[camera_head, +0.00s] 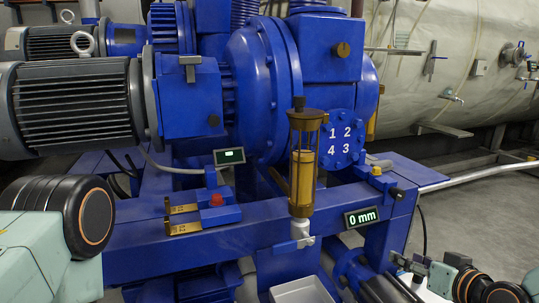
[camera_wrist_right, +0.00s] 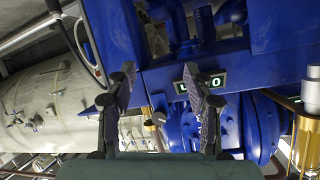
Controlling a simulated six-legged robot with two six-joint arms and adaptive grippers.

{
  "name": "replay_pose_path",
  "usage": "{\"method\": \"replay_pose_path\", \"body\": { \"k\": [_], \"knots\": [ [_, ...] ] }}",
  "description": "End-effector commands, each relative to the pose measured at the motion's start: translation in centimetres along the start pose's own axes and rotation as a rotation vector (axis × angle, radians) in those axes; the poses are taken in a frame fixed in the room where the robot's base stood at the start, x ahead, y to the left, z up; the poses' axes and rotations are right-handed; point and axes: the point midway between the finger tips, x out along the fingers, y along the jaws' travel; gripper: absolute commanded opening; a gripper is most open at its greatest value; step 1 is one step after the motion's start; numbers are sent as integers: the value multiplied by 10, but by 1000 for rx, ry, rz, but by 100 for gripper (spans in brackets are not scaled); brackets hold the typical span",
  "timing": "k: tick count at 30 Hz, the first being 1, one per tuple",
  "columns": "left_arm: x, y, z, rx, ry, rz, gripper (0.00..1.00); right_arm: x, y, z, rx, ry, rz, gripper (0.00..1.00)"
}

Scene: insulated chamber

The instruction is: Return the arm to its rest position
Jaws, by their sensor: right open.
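My right gripper (camera_wrist_right: 160,75) is open in the right wrist view, with its two dark fingers apart and nothing between them. Blue machine and a lit display (camera_wrist_right: 207,82) show behind the fingers. In the head view the right gripper (camera_head: 408,268) is low at the right, in front of the blue frame and below the "0 mm" display (camera_head: 361,217); its fingers are small and partly hidden there. My left arm shows at the lower left of the head view, and its gripper is out of sight.
A blue machine frame (camera_head: 150,252) fills the middle, bearing a brass-caged cylinder (camera_head: 303,170), a red button (camera_head: 216,199) and brass brackets (camera_head: 182,217). A pale tray (camera_head: 300,291) is below. A large pale tank (camera_head: 465,65) and a pipe (camera_head: 480,177) stand right.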

Motion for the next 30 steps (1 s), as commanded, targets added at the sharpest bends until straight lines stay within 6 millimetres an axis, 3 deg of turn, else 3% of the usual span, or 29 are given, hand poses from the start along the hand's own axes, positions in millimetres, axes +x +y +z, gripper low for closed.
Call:
{"method": "replay_pose_path", "body": {
  "k": [1, 5, 8, 15, 18, 21, 24, 30],
  "knots": [
    [0, 0, 0, 0, 0, 0, 45, -2, -8, 31, 36, -88, 16, 52],
    [0, 0, 0, 0, 0, 0, 45, -18, -22, 110, 129, -310, 91, 52],
    [0, 0, 0, 0, 0, 0, 45, -43, -32, 172, 170, -480, 161, 52],
    [0, 0, 0, 0, 0, 0, 45, -133, -47, 297, 148, -861, 321, 52],
    [0, 0, 0, 0, 0, 0, 45, -173, -53, 334, 89, -994, 349, 52],
    [0, 0, 0, 0, 0, 0, 45, -199, -58, 359, 30, -1085, 336, 52],
    [0, 0, 0, 0, 0, 0, 45, -212, -61, 373, 0, -1131, 324, 52],
    [0, 0, 0, 0, 0, 0, 45, -218, -62, 378, 2, -1146, 323, 52]
  ]
}}
